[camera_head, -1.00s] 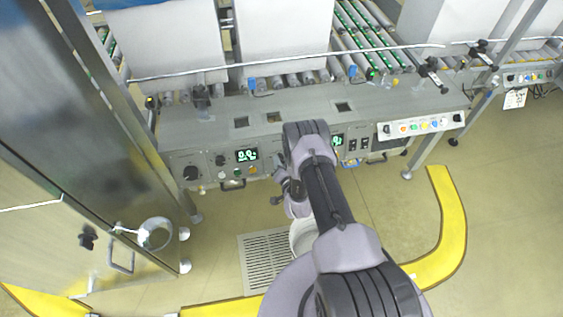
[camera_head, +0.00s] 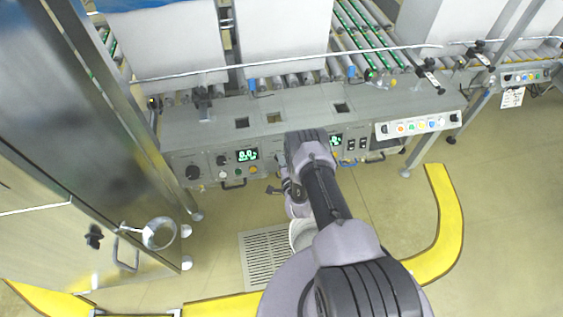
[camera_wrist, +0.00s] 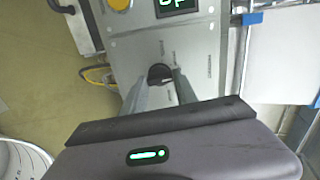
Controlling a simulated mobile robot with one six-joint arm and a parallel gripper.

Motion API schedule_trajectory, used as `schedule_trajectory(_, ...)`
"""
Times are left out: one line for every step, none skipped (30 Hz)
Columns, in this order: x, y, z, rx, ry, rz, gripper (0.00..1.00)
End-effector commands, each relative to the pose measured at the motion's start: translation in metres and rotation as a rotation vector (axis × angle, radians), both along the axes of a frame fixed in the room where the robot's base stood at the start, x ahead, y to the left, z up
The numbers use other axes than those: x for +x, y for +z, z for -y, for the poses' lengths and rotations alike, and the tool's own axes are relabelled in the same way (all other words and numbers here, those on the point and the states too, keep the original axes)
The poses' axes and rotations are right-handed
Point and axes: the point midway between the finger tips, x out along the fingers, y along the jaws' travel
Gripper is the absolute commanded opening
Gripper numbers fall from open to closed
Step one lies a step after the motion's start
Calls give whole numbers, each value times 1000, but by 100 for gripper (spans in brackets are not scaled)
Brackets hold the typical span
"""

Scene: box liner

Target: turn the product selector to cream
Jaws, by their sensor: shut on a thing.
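The product selector is a round black knob (camera_wrist: 159,73) on a grey panel in the wrist view. Small printed labels stand around it, too small to read, so I cannot tell which one it points to. My gripper (camera_wrist: 160,88) is shut on the knob, with one finger on each side of it. The fingers partly cover the knob and the panel below it. In the head view my arm hides the knob and most of the gripper against the front of the control panel (camera_head: 215,160).
A green digital display (camera_wrist: 176,5) and a yellow button (camera_wrist: 120,3) are near the knob. Another black knob (camera_head: 192,172) sits at the panel's left. A white bucket (camera_head: 301,236) stands on the floor below. A steel cabinet (camera_head: 75,130) stands on the left.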

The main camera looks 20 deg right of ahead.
Motion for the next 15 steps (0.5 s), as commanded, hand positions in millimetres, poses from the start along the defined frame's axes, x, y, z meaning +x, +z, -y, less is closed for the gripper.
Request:
schedule_trajectory(-1, 0, -1, 13, -3, 0, 0)
schedule_trajectory(-1, 0, -1, 21, -5, 1, 0)
schedule_trajectory(-1, -1, -1, 30, -9, 4, 0)
schedule_trajectory(-1, -1, -1, 35, -11, 5, 0)
schedule_trajectory(-1, -1, -1, 40, -12, 5, 0)
schedule_trajectory(-1, -1, -1, 44, -14, 7, 0)
schedule_trajectory(-1, -1, -1, 48, -15, 8, 0)
schedule_trajectory(-1, -1, -1, 50, -16, 8, 0)
schedule_trajectory(-1, -1, -1, 53, -17, 8, 0)
schedule_trajectory(-1, -1, -1, 55, -17, 9, 0)
schedule_trajectory(-1, -1, -1, 56, -18, 9, 0)
schedule_trajectory(-1, -1, -1, 57, -18, 9, 0)
schedule_trajectory(-1, -1, -1, 57, -18, 9, 0)
schedule_trajectory(-1, -1, -1, 57, -18, 9, 0)
schedule_trajectory(-1, -1, -1, 57, -18, 9, 0)
